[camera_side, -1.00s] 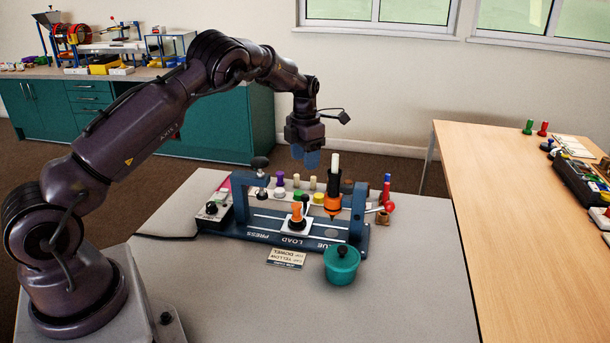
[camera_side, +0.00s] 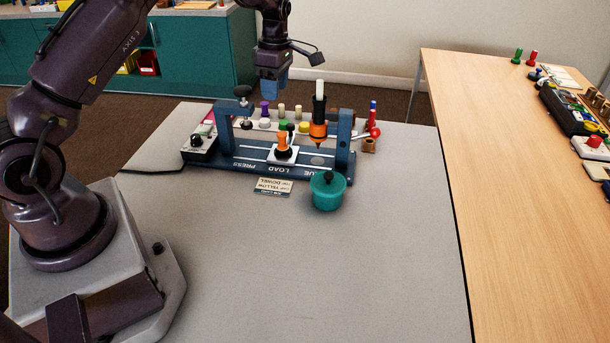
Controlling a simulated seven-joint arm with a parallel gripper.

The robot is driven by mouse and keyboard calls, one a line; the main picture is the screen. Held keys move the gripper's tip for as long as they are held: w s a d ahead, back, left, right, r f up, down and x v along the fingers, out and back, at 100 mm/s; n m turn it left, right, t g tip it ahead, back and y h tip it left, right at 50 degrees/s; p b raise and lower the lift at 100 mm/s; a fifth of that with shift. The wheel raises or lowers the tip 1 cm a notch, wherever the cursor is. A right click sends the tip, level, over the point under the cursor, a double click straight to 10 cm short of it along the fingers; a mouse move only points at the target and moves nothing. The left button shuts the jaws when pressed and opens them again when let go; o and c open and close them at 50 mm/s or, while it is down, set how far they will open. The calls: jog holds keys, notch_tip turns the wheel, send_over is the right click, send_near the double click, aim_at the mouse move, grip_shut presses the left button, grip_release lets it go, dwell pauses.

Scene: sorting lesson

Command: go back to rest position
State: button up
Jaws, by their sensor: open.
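My gripper (camera_side: 272,97), with blue fingers pointing down, hangs above the back of the blue press (camera_side: 215,168). It is open and nothing shows in it. It appears between the press's dark knob (camera_side: 243,92) on the left and the orange-and-black plunger (camera_side: 318,130) with a white top on the right. An orange piece (camera_side: 282,146) stands on the white plate in the press. The upper part of my arm runs out of the top of the frame.
A teal lidded pot (camera_side: 328,194) and a printed card (camera_side: 272,186) lie in front of the press. Several coloured pegs stand behind it. A control box (camera_side: 199,144) is at its left. The grey table's front is clear. A wooden table (camera_side: 480,190) stands at right.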

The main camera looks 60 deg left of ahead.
jog(key=s+d+r+m+t, duration=0.3)
jog(key=s+d+r+m, duration=0.6)
jog(key=s+m, duration=0.4)
jog(key=s+d+r+m+t, duration=0.3)
jog(key=s+d+r+m, duration=0.7)
jog(key=s+d+m, duration=0.1)
jog(key=shift+s+d+r+m, duration=0.2)
jog(key=shift+s+d+m, duration=0.05)
jog(key=shift+s+m, duration=0.65)
